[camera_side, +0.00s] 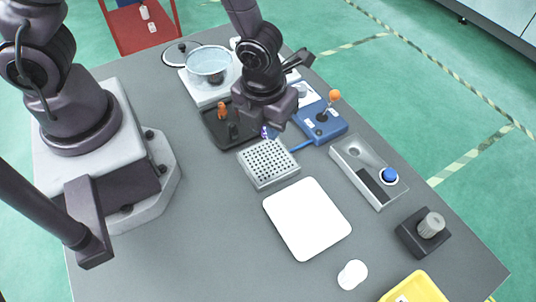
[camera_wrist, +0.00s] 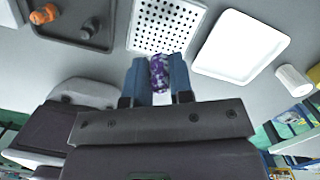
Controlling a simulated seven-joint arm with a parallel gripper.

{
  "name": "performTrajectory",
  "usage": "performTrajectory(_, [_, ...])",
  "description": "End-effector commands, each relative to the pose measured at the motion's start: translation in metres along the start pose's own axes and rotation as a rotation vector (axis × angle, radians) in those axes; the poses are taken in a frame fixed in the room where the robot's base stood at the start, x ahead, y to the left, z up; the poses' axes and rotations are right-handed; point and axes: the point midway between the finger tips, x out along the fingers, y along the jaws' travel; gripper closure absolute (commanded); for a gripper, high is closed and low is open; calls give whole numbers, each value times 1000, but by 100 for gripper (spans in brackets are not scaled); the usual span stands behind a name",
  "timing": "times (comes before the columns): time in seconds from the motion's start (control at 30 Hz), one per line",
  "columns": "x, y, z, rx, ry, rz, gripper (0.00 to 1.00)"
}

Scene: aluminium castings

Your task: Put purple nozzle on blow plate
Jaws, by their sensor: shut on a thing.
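My gripper (camera_side: 268,127) is shut on the purple nozzle (camera_side: 264,132), a small purple and white mottled piece. In the wrist view the nozzle (camera_wrist: 159,73) sits between the two blue-grey fingers of my gripper (camera_wrist: 159,76). In the side view my gripper is at the far edge of a white perforated plate (camera_side: 268,165), which appears to be the blow plate. The perforated plate also shows in the wrist view (camera_wrist: 165,22), just beyond the fingertips. The nozzle appears apart from the plate's holes, but its exact height is unclear.
A dark tray (camera_side: 213,134) holds an orange piece (camera_side: 222,110) and a dark piece. A blue box with an orange ball (camera_side: 335,96) stands beside my gripper. A white square plate (camera_side: 307,218), a blue-button box (camera_side: 389,176) and a white cylinder (camera_side: 352,274) lie nearer.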

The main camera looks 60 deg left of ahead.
Motion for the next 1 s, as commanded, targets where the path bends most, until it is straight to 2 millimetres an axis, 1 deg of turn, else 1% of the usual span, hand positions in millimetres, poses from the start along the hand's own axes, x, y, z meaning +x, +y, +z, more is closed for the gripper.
performTrajectory(0.1, [20, -1, -3, -9, 2, -3, 100])
performTrajectory(0.2, [33, -2, -4, -11, 2, -5, 100])
performTrajectory(0.33, [43, -2, -5, -13, 0, -7, 100])
performTrajectory(0.5, [66, -1, -8, -13, 2, -4, 100])
performTrajectory(0.57, [71, -2, -8, -14, 1, -5, 100])
performTrajectory(0.63, [75, -2, -8, -13, -1, -7, 100])
performTrajectory(1.0, [78, -2, -9, -14, -1, -7, 100])
